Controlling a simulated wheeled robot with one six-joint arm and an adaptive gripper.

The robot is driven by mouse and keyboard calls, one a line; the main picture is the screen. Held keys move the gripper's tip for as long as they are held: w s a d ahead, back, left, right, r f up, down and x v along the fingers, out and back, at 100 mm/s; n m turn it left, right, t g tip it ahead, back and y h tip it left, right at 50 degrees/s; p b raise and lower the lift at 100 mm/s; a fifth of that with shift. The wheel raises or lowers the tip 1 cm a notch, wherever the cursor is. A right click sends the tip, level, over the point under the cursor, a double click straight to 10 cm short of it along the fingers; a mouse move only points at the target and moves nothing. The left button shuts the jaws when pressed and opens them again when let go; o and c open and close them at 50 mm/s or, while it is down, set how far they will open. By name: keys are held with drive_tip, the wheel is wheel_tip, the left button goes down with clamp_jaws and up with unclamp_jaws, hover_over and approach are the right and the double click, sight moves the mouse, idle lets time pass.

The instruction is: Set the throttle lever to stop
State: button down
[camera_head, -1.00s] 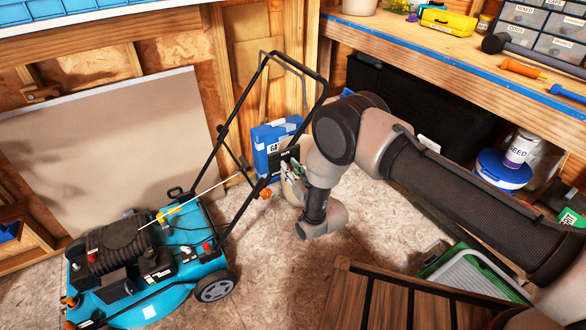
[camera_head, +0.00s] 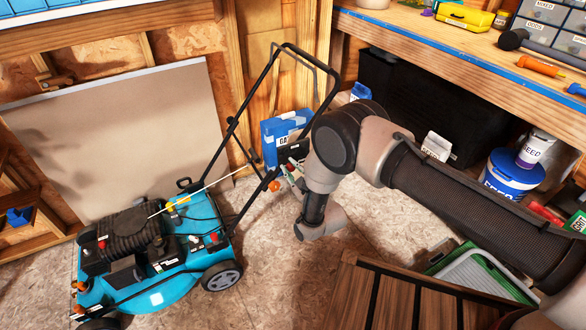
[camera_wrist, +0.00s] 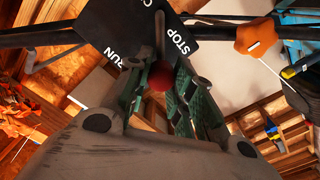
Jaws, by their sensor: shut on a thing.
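The throttle lever (camera_wrist: 160,35) is a thin metal strip with a round red knob (camera_wrist: 160,76). It stands against the black panel (camera_wrist: 137,28) on the mower handle, and in the wrist view it lies close beside the printed word STOP, with RUN farther to the left. My gripper (camera_wrist: 157,82) has its green-padded fingers on both sides of the red knob, shut on it. In the head view my gripper (camera_head: 293,172) is at the black panel (camera_head: 293,151) on the handle of the turquoise lawn mower (camera_head: 180,255); the lever is too small to make out there.
An orange knob (camera_wrist: 262,38) with a cord is on the handlebar right of the panel. A blue box (camera_head: 283,127) stands behind the handle. A workbench (camera_head: 460,50) runs along the right, and a slatted wooden piece (camera_head: 390,295) is at the front. Bare floor lies between.

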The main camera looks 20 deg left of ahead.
idle(0.4)
drive_tip(key=c, duration=1.2)
unclamp_jaws()
drive_tip(key=shift+c, duration=0.2)
drive_tip(key=shift+s, duration=0.1)
drive_tip(key=v, duration=1.2)
